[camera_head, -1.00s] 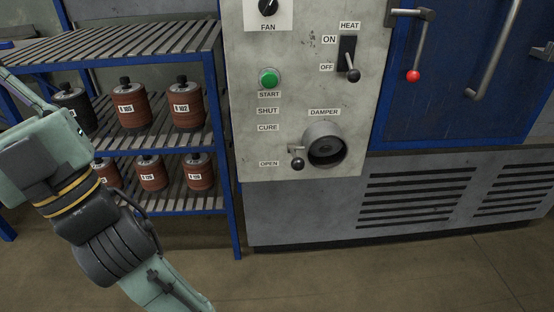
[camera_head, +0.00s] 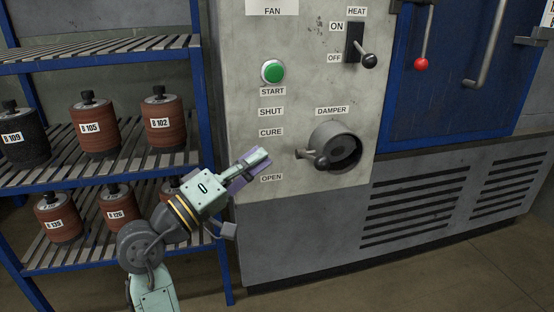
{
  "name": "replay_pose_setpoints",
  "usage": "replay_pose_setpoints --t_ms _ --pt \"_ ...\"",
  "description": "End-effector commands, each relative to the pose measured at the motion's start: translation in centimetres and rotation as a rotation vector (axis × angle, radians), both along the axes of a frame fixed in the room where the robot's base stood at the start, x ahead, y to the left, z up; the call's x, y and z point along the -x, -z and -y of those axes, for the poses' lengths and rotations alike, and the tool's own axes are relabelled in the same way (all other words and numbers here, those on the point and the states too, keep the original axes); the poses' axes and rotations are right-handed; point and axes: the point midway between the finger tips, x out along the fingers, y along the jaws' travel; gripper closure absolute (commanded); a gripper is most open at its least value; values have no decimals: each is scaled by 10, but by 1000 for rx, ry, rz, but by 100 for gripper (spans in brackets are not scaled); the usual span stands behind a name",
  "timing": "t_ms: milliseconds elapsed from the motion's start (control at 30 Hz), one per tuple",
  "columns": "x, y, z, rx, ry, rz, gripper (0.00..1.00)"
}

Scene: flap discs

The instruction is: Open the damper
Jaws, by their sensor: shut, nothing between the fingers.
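The damper (camera_head: 341,150) is a round dark grey fitting low on the pale control panel, under its DAMPER label. Its short lever with a dark ball knob (camera_head: 321,160) sticks out at the left and overlaps the round fitting in view. The labels SHUT, CURE and OPEN run down the panel to the left. The knob appears at a height between CURE and OPEN, but it stands out from the panel, so its exact setting is hard to tell. My gripper (camera_head: 265,154) is shut and empty, left of the lever and apart from it, between the CURE and OPEN labels in view.
A blue rack (camera_head: 197,75) with several labelled discs on spindles stands at the left, close to my arm. The heat lever (camera_head: 369,60), green start button (camera_head: 272,71) and red-knobbed door lever (camera_head: 421,63) are above. Vented lower panels (camera_head: 420,208) lie at the right.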

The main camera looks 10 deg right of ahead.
Motion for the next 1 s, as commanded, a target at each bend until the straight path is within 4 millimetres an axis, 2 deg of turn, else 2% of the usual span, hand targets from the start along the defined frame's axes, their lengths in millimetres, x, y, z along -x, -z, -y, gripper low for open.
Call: replay_pose_setpoints --t_ms 467,667,933,967,1000 --pt "-1 -1 8 -1 15 -4 100" --pt "-15 -10 36 -2 17 -4 100" --pt "-40 -28 85 -2 16 -4 100" --pt "-43 -29 90 -2 16 -3 100" --pt "-38 -22 90 -1 13 -4 100"
